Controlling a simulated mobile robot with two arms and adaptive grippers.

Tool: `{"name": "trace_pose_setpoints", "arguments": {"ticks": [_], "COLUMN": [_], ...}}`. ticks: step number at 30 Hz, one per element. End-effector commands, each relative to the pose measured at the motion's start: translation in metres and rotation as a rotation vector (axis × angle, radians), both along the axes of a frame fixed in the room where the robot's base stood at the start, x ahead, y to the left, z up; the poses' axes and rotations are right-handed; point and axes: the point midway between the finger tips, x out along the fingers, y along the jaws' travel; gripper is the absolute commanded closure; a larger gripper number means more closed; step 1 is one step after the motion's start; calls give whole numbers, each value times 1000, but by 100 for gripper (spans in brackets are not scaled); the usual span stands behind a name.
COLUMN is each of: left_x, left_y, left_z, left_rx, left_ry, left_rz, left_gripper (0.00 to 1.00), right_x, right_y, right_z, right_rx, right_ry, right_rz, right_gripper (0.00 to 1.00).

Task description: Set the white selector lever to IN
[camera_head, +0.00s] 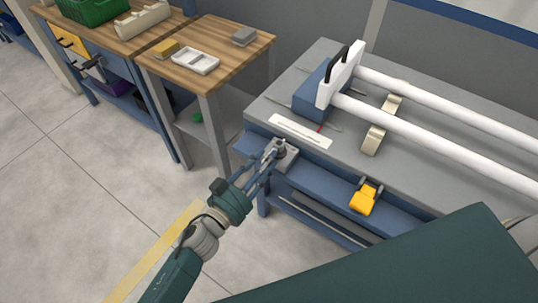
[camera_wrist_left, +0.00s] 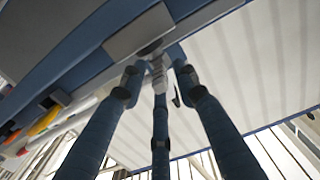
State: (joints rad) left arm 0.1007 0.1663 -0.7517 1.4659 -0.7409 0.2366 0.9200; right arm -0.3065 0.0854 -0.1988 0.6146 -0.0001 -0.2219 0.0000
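A small grey plate (camera_head: 289,160) with a dark round knob on top sits at the blue front edge of the workbench. My left gripper (camera_head: 270,155) reaches up to this plate from the lower left. In the left wrist view, a short pale lever (camera_wrist_left: 158,72) sticks out from the grey plate (camera_wrist_left: 138,32). The blue fingers of my left gripper (camera_wrist_left: 159,72) converge around the lever, two at its sides and one below. Whether they touch it is unclear. No IN marking is legible. My right gripper is not in view.
A yellow pedal-like part (camera_head: 364,197) sits at the bench's front, right of my gripper. A white labelled strip (camera_head: 300,131) lies behind the plate. Wooden tables (camera_head: 215,75) stand at left.

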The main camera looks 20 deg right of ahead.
Motion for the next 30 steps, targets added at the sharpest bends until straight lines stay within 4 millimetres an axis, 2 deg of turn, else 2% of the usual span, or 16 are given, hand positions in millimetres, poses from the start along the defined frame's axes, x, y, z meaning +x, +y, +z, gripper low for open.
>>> {"name": "trace_pose_setpoints", "arguments": {"ticks": [6,15,20,30], "left_x": [12,13,13,15], "left_y": [-15,-17,-16,-10], "left_z": [0,-1,-1,0], "left_rx": [1,1,1,3], "left_ry": [-1,0,0,0], "left_rz": [0,0,1,2], "left_gripper": [70,70,100,100], "right_x": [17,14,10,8], "right_y": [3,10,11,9], "right_z": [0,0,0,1], "right_rx": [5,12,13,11], "right_ry": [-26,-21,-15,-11], "right_rz": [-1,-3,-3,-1], "right_gripper": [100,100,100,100]}}
